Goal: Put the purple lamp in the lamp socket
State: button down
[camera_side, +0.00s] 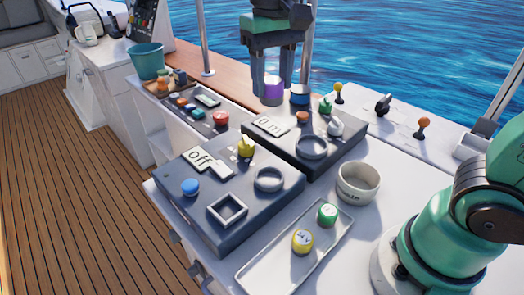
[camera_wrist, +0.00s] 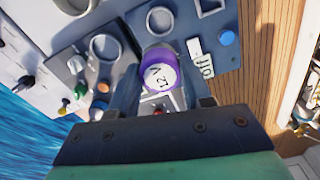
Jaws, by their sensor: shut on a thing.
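My gripper (camera_side: 273,72) is shut on the purple lamp (camera_side: 272,90) and holds it up in the air, above the back of the far dark panel (camera_side: 290,162). In the wrist view the lamp (camera_wrist: 160,72) shows a white face marked 12V between my fingers (camera_wrist: 160,92). The far panel has a dark round ring (camera_side: 312,147). The near dark panel (camera_side: 240,190) has another round ring (camera_side: 269,180) and a square frame (camera_side: 227,209). All three look empty. I cannot tell from markings which is the lamp socket.
A tray (camera_side: 262,270) holds a green lamp (camera_side: 327,214) and a yellow lamp (camera_side: 302,241). A white bowl (camera_side: 358,183) stands beside the panels. Raised controls include a yellow switch (camera_side: 245,147), a blue button (camera_side: 190,187) and a white lever (camera_side: 335,128). A teal bucket (camera_side: 146,60) is at the back left.

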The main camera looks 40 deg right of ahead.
aim_at(274, 105)
notch_tip(274, 105, down, 16)
jog(key=shift+f, duration=0.2)
dwell(0.4)
jog(key=shift+c, duration=1.9)
grip_release()
jog(key=shift+f, duration=0.1)
notch_tip(274, 105, up, 12)
jog(key=shift+s+d, duration=0.1)
jog(key=shift+s, duration=0.05)
jog(key=s+d+f+n+t, duration=0.2)
jog(key=d+f+t, duration=0.2)
jog(key=t, duration=0.3)
jog(key=shift+s+f+n, duration=0.15)
jog(key=shift+f+n, duration=0.1)
jog(key=shift+n, duration=0.05)
